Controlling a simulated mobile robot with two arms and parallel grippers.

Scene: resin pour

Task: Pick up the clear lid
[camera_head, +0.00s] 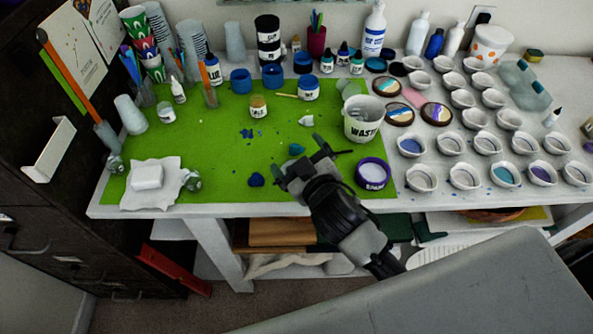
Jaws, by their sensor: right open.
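My right gripper (300,160) is open and empty over the front right part of the green mat (222,150). A pale, see-through round piece (350,88) shows just behind the white waste cup (362,122); it may be the clear lid, but I cannot tell for sure. It lies beyond my right gripper, up and to the right, apart from it. The waste cup hides part of the area near it. My left gripper is not in view.
A purple-rimmed tub (373,174) stands right of my gripper. Blue blobs (257,179) lie on the mat. Several white bowls (465,176) fill the right side. Bottles and jars (308,88) line the back. The mat's front left middle is mostly clear.

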